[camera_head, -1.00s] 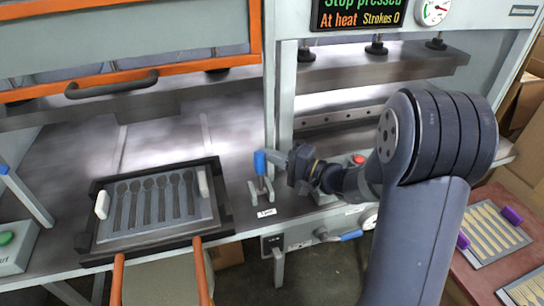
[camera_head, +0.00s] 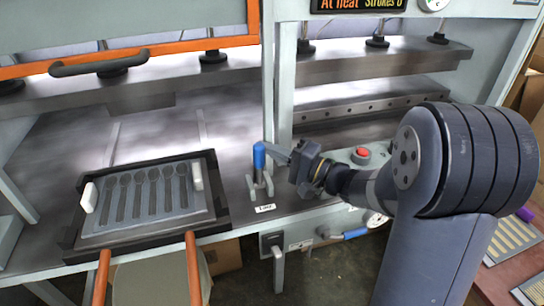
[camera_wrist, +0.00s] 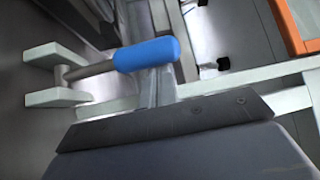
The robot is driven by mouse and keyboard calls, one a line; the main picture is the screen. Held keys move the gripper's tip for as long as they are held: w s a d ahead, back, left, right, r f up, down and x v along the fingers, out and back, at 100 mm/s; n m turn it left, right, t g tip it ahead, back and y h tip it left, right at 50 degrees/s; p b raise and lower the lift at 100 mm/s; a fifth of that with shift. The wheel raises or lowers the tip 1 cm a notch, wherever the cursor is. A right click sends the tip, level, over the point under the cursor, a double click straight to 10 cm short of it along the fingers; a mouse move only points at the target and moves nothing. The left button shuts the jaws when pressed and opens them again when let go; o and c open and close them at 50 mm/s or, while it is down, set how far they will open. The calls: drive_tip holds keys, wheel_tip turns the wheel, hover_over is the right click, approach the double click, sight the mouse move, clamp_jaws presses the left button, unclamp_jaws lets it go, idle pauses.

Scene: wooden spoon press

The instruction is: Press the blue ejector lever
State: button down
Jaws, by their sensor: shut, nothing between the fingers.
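The blue-handled lever (camera_head: 259,157) stands nearly upright on a pale metal bracket at the bench's front edge, behind a small white label too small to read surely. In the wrist view its blue handle (camera_wrist: 147,54) and grey rod lie across the picture. My gripper (camera_head: 274,152) is shut and empty, its tips pointing left just right of the blue handle. In the wrist view the shut fingers (camera_wrist: 157,88) reach up to the handle and pass partly behind it. I cannot tell whether they touch.
A dark tray (camera_head: 70,229) with a spoon-shaped mould plate (camera_head: 92,229) sits on the bench at left, orange rails (camera_head: 193,265) before it. A red button (camera_head: 362,152) lies behind my gripper. A second blue handle (camera_head: 356,233) is below the bench edge. The press's raised plate (camera_head: 400,58) hangs above.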

drive_tip(key=s+d+f+n+y+b, duration=0.1)
drive_tip(key=s+f+n+y+b, duration=0.2)
drive_tip(key=b, duration=1.8)
drive_tip(key=s+n+y, duration=0.2)
drive_tip(key=s+n, duration=0.1)
drive_tip(key=shift+s+d+g+b, duration=0.15)
drive_tip(key=shift+d+g+b, duration=0.15)
drive_tip(key=shift+d, duration=0.05)
drive_tip(key=shift+s+f+b, duration=0.1)
drive_tip(key=shift+s+b, duration=0.05)
drive_tip(key=shift+b, duration=0.2)
